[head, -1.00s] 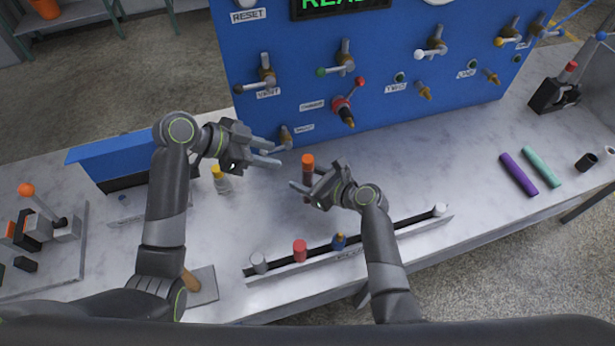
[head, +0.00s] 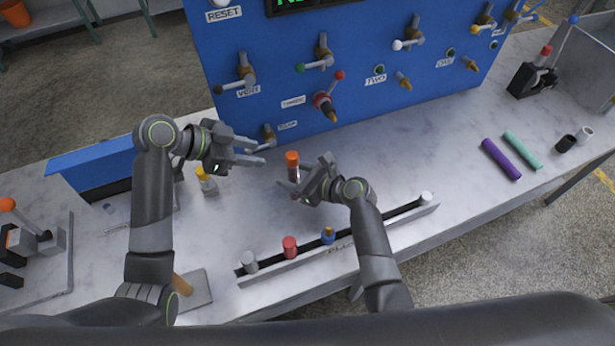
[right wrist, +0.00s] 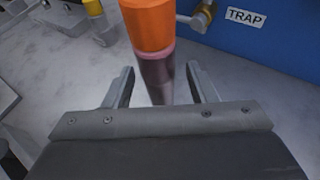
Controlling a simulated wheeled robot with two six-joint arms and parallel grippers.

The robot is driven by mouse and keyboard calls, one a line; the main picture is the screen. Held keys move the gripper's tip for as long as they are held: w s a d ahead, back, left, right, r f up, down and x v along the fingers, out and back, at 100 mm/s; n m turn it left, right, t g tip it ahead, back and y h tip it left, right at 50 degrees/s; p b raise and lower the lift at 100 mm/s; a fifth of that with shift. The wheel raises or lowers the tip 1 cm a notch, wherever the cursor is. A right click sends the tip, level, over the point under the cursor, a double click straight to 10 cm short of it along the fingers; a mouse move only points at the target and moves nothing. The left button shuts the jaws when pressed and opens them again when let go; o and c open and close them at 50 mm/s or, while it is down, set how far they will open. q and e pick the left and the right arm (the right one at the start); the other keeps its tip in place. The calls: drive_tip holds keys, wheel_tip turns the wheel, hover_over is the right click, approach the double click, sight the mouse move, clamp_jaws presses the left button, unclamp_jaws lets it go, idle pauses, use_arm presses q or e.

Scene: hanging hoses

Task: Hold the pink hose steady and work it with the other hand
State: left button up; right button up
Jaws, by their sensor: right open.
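An upright tube with an orange top (head: 292,157) stands between my grippers. In the right wrist view, its orange top (right wrist: 150,22) sits over a narrow pink band (right wrist: 157,52) and a dark, brownish-pink body (right wrist: 158,78). No other pink hose shows clearly. My right gripper (head: 303,173) is open. In the right wrist view its fingers (right wrist: 162,88) stand on either side of the body, with gaps visible. My left gripper (head: 259,153) is open and empty, left of the orange top and apart from it. The tube's lower end is hidden.
The blue panel (head: 225,95) with valves rises behind. A rail (head: 375,230) with several coloured plugs lies in front. A yellow-topped bottle (head: 206,181) stands left. Purple (head: 501,159) and teal (head: 522,150) hoses lie right, with clear table between.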

drive_tip(key=v, duration=1.1)
drive_tip(key=shift+s+d, duration=0.2)
drive_tip(key=shift+d, duration=0.1)
